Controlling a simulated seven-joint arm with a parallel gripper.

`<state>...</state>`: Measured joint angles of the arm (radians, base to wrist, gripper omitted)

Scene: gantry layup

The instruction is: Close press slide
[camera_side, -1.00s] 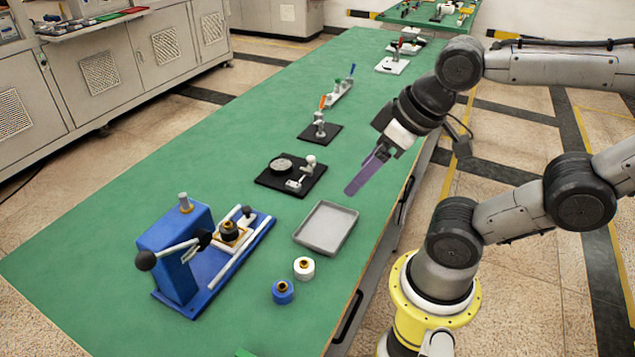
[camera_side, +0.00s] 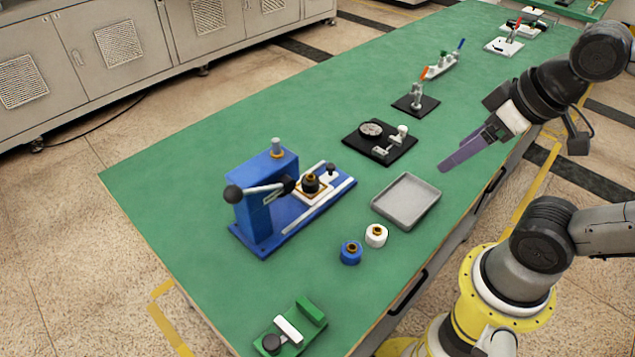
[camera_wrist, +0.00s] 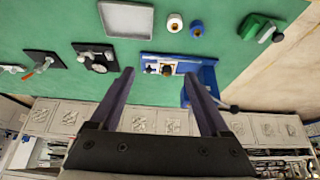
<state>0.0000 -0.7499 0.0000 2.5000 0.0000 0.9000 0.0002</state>
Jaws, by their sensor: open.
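The blue press (camera_side: 265,205) stands upright on the green table, with a black-knobbed lever (camera_side: 260,190) on its left. My gripper (camera_side: 446,165) is open and empty, above the table right of the press. In the wrist view its fingers frame the press base (camera_wrist: 165,58), some distance off.
A grey tray (camera_side: 405,200) lies between the press and my gripper. A white spool (camera_side: 376,235) and a blue spool (camera_side: 351,252) stand beside it. A dial fixture (camera_side: 380,140) is behind the tray. A green fixture (camera_side: 290,330) is at the near edge.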

